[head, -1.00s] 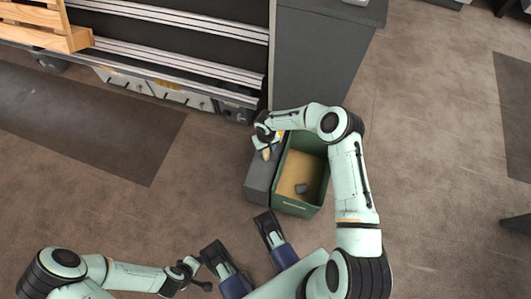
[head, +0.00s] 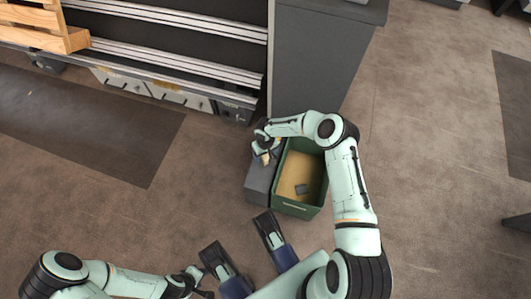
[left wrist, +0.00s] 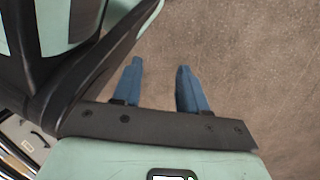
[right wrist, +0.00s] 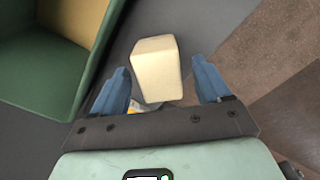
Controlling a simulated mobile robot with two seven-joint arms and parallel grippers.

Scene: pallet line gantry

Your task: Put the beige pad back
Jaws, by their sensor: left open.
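The beige pad (right wrist: 156,70) is a pale block in the right wrist view, over a dark grey surface. My right gripper (right wrist: 164,75) is open, with one blue finger on each side of the pad. A gap shows at the right finger; I cannot tell whether the left finger touches it. In the head view my right gripper (head: 265,155) is over the dark grey box (head: 259,183), and the pad is hard to make out there. My left gripper (left wrist: 160,75) is open and empty above bare floor.
A grey cabinet (head: 318,60) and a railed line (head: 170,55) stand behind. A wooden pallet (head: 45,28) is at upper left.

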